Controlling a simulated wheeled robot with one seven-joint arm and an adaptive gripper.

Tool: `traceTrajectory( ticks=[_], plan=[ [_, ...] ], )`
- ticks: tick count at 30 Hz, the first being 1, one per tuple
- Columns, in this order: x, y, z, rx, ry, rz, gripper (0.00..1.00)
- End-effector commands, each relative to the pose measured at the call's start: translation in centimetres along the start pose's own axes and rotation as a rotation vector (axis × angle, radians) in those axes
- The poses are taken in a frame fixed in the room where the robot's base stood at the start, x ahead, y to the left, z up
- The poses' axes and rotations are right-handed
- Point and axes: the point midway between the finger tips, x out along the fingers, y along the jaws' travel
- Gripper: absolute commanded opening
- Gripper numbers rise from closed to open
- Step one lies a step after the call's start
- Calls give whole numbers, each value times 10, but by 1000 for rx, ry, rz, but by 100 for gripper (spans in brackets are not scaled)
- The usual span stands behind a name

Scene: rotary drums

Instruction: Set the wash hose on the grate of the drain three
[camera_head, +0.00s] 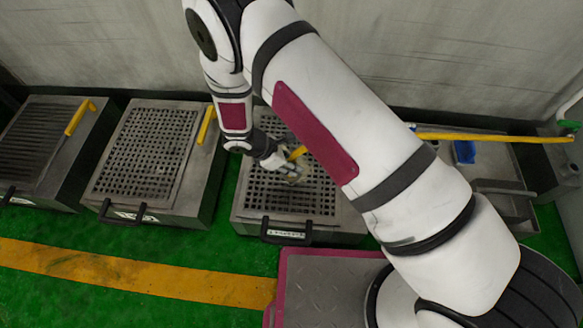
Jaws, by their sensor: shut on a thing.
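The yellow wash hose (470,136) runs left from the right wall and passes behind my arm. A yellow piece, apparently its end, shows again at my gripper (288,170). Whether the hose touches the grate I cannot tell. This grate tops the third drain from the left (245,218), a grey metal box with a black front handle and a white label too small to read. My arm hides the drain's right side and the hose's middle.
Two similar drains stand to the left, the middle one (195,203) and the far-left one (52,190), each with a yellow-ended tool on top. A basin with a blue item (464,152) is at right. Green floor with a yellow stripe (130,272) lies in front.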

Motion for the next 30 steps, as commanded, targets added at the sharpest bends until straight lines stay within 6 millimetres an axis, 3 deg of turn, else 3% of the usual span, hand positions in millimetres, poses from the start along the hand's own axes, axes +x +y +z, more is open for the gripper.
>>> traceTrajectory(
  ticks=[3, 15, 16, 18, 30],
  plan=[
    [16, 0, -10, 0, 0, 1, 0],
    [19, 0, -12, 0, 0, 2, 0],
    [19, 0, -13, 0, 1, 2, 28],
    [19, 0, -12, 0, 1, 2, 44],
    [16, 0, -10, 0, 1, 2, 46]
  ],
)
